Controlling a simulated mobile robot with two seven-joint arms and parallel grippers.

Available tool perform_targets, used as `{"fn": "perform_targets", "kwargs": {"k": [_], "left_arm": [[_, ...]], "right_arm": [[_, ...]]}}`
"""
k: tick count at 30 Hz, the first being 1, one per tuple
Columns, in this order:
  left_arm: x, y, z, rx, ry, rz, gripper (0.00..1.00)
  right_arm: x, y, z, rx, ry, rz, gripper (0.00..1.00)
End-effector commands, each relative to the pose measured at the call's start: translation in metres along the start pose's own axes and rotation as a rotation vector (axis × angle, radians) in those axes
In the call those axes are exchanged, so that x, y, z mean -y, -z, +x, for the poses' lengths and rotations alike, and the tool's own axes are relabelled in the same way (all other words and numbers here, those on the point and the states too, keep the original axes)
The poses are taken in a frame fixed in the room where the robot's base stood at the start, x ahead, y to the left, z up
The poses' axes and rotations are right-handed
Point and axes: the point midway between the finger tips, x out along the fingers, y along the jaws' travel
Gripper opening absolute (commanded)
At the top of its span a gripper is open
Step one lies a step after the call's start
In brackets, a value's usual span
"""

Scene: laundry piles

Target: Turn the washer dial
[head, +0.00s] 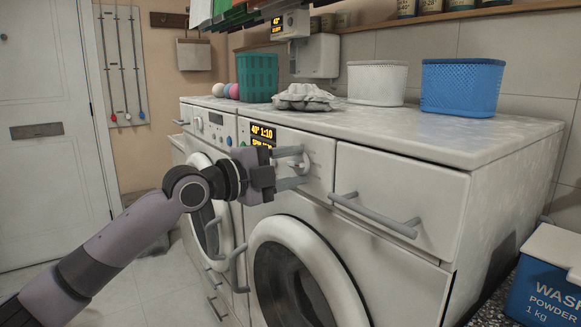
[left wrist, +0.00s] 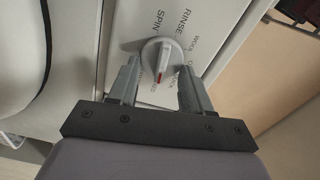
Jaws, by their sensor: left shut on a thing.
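The washer dial (head: 297,166) is a round white knob on the front panel of the right-hand washer. In the left wrist view the dial (left wrist: 161,58) has a raised grip bar with a red mark, and words such as RINSE and SPIN are printed around it. My left gripper (head: 305,167) reaches in from the left, its two grey fingers above and below the dial. The washer display (head: 263,135) is lit and partly hidden by my gripper. My right gripper is out of view.
A drawer handle (head: 375,215) sticks out right of the dial. A round washer door (head: 300,270) is below. Another washer (head: 209,127) stands to the left. A green basket (head: 257,77), white basket (head: 377,84) and blue basket (head: 461,88) stand on the worktop.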

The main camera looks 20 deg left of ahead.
Motion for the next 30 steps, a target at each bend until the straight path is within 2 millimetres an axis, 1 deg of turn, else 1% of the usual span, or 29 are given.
{"fn": "perform_targets", "kwargs": {"k": [8, 9, 10, 11, 19, 22, 26, 30], "left_arm": [[0.000, 0.001, 0.000, -0.002, 0.000, -0.001, 0.18], [0.000, 0.001, 0.000, -0.002, 0.000, -0.001, 0.62], [0.000, 0.001, 0.000, -0.002, 0.000, -0.001, 0.72], [0.000, 0.001, 0.000, -0.002, 0.000, -0.001, 0.74], [0.000, 0.000, 0.000, -0.001, 0.000, -0.002, 0.74], [-0.001, -0.001, -0.005, 0.001, -0.001, -0.002, 0.74], [-0.001, -0.001, -0.020, 0.001, -0.001, 0.000, 0.74], [-0.002, -0.001, -0.041, 0.001, -0.002, 0.000, 0.74]], "right_arm": [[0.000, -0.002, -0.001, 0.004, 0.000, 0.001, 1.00], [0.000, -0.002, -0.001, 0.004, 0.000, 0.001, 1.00], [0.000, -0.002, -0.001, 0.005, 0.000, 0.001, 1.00], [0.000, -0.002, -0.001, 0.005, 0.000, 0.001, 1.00], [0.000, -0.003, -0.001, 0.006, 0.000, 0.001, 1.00], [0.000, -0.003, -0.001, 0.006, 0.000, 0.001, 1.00], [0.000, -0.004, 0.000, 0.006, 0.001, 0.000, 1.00], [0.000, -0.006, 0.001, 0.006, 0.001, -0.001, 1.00]]}}
